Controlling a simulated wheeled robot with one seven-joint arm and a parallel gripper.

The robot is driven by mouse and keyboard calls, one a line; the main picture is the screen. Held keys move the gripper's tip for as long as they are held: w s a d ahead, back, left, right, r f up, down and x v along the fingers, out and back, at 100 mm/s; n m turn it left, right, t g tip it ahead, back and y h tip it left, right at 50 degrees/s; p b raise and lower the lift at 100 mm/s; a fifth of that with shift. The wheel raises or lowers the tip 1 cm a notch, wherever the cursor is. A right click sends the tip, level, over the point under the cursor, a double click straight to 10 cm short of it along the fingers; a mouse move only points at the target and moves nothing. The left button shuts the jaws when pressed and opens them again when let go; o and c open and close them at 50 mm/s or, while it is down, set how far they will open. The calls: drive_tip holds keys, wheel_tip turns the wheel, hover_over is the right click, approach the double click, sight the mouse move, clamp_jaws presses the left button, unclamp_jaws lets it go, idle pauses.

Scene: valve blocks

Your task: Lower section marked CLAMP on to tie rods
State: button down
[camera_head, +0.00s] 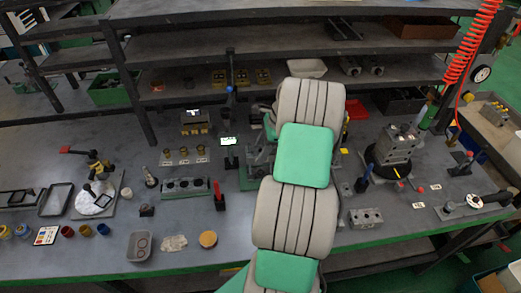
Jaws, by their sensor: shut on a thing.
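My arm reaches up the middle of the head view, and my gripper is hidden behind its grey and green links. I cannot see its fingers or anything in them. A stack of grey metal valve blocks (397,143) stands upright on a round black base (374,170) at the right of the bench. Small dark round details show on its top, but I cannot make out tie rods. A separate grey block with holes (365,217) lies on the bench in front of the stack. I cannot read a CLAMP mark on any section.
A green-based row of holes (184,187) and a red-handled tool (219,197) are left of my arm. A small lit display (228,142) stands behind them. A red coiled hose (472,45) hangs at the right. Shelves (200,47) rise behind. Bench space before the stack is partly clear.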

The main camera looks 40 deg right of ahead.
drive_tip(key=shift+f+b, duration=0.35)
drive_tip(key=shift+f, duration=0.65)
drive_tip(key=c, duration=1)
unclamp_jaws()
drive_tip(key=o, duration=0.5)
drive_tip(key=shift+f, duration=0.1)
drive_tip(key=v, duration=0.8)
